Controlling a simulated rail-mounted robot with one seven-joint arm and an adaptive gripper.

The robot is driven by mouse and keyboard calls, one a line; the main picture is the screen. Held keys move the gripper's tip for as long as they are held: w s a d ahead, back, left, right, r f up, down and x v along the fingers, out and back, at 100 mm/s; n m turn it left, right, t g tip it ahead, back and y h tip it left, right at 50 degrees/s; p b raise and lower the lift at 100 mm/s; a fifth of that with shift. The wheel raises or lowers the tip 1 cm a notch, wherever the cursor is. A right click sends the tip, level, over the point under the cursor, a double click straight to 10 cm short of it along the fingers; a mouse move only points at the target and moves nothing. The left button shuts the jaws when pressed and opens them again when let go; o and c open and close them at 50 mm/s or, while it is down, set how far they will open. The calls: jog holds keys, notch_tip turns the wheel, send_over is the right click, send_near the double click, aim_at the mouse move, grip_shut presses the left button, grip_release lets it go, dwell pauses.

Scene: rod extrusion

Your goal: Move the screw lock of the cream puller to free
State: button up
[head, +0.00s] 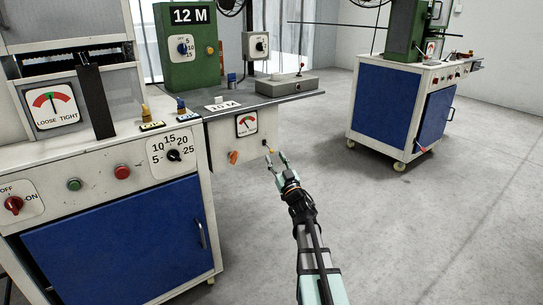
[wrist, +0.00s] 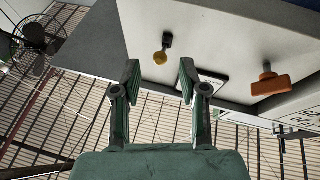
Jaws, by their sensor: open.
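The cream puller (head: 219,140) stands left of centre in the head view, and its end panel faces my gripper. On this panel are an orange handle (head: 233,157) and a small yellow knob (head: 265,143). I cannot tell which one is the screw lock. In the wrist view the orange handle (wrist: 270,84) is at the right, and the yellow ball knob (wrist: 160,57) on a dark stub lies ahead between the fingers. My gripper (head: 276,157) is open and empty; it also shows in the wrist view (wrist: 158,78). The fingers appear apart from the knob.
A red-green gauge (head: 246,124) sits on the panel above the orange handle. A cream cabinet (head: 90,165) with a blue door stands at the left. Another blue cabinet (head: 398,115) stands right. The floor between is clear.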

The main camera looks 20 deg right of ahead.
aim_at(272, 151)
jog(key=shift+b+x, duration=0.5)
jog(key=shift+x, duration=1.75)
grip_shut()
